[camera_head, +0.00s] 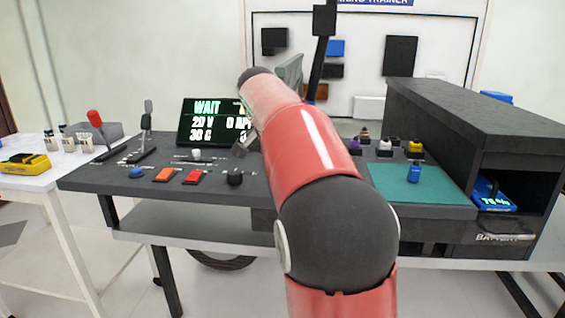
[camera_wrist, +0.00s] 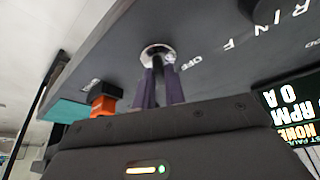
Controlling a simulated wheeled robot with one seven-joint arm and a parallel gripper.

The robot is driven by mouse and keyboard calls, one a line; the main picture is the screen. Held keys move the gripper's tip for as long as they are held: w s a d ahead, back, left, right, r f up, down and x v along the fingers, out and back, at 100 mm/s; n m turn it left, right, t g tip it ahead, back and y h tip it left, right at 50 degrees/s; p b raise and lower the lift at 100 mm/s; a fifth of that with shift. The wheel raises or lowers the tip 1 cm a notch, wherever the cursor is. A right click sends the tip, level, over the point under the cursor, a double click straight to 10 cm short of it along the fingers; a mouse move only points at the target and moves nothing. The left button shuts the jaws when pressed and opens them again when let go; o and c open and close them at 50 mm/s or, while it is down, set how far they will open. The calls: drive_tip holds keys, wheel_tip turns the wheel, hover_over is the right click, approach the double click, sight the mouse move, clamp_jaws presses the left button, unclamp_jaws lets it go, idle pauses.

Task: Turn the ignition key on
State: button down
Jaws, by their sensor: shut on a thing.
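In the wrist view, a round silver ignition lock (camera_wrist: 152,50) is set in the dark panel, with a white "OFF" label (camera_wrist: 192,63) beside it. My gripper (camera_wrist: 164,70) has its two purple fingers at the lock, shut on the ignition key. The key itself is mostly hidden between the fingertips, so its exact angle is hard to tell. In the head view, my red and black arm reaches over the console and hides the lock and key.
The console (camera_head: 108,178) carries a red-topped lever (camera_head: 95,119) and several coloured buttons. A display (camera_head: 207,122) reads "WAIT". An orange part (camera_wrist: 104,101) stands left of my fingers in the wrist view. A dark box (camera_head: 465,115) stands at the right, beside a teal mat (camera_head: 440,192).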

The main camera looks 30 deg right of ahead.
drive_tip(key=shift+m, duration=0.5)
drive_tip(key=c, duration=1.5)
unclamp_jaws()
drive_tip(key=shift+o, duration=0.2)
drive_tip(key=v, duration=0.8)
drive_tip(key=shift+a+f, duration=0.1)
